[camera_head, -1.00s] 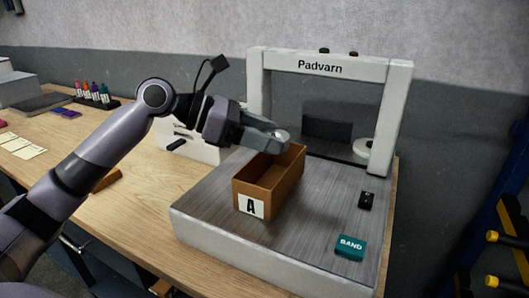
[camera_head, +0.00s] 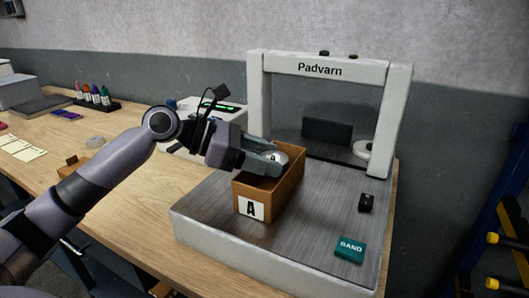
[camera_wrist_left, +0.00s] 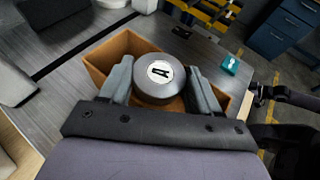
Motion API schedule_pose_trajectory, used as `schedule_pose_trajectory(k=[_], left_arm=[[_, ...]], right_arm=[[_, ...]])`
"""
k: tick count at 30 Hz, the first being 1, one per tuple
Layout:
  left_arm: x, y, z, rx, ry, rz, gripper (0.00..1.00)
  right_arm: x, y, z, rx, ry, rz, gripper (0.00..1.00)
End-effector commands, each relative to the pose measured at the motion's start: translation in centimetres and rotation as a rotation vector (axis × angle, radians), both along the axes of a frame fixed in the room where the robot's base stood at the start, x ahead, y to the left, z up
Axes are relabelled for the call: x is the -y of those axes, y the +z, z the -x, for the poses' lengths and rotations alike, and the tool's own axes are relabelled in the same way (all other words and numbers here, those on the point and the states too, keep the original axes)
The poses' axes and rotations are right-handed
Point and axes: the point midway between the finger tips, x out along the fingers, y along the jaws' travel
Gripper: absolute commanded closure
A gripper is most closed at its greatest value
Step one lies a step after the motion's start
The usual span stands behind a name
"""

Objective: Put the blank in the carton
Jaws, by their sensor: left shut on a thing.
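The blank is a round grey metal disc with a white "A" label on top; it shows in the left wrist view (camera_wrist_left: 158,78) and in the head view (camera_head: 275,156). My left gripper (camera_head: 272,158) is shut on the blank, one finger on each side of it. The carton (camera_head: 268,195) is an open brown box with an "A" label on its front. It stands on the grey bed of the Padvarn machine. The blank is over the carton's opening, at about rim height. The carton's floor is mostly hidden by the gripper and blank.
The Padvarn frame (camera_head: 322,68) arches behind the carton. A teal "BAND" box (camera_head: 350,250) and a small black object (camera_head: 366,202) lie on the bed to the right. A white device (camera_head: 205,120) stands behind my left arm. Bottles (camera_head: 95,95) stand at the far left.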

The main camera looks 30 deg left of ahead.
Motion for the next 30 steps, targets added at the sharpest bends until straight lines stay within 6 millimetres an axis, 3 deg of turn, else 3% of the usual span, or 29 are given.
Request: schedule_pose_trajectory(k=[1,2,3,4,14,19,30], left_arm=[[0.0,-0.3,0.1,-0.008,-0.002,-0.001,0.73],[0.0,-0.4,0.1,-0.011,-0.002,-0.002,0.28],[0.1,-0.4,0.1,-0.011,-0.002,-0.003,0.15],[0.1,-0.5,0.1,-0.011,-0.002,-0.003,0.12],[0.0,-0.5,0.1,-0.015,-0.003,-0.006,0.12],[0.0,0.7,0.0,-0.011,-0.002,-0.006,0.12],[-5.7,3.3,3.9,-0.013,0.002,-0.005,0.12]], right_arm=[[0.0,0.0,0.0,0.0,0.0,0.0,0.57],[0.0,0.0,0.0,0.0,0.0,0.0,0.57],[0.0,0.0,0.0,0.0,0.0,0.0,0.57],[0.0,0.0,0.0,0.0,0.0,0.0,0.57],[0.0,-0.2,0.0,0.001,0.0,0.0,0.57],[0.0,-0.9,0.0,0.001,0.0,0.0,0.57],[0.0,-2.0,-0.1,0.001,0.0,0.0,0.57]])
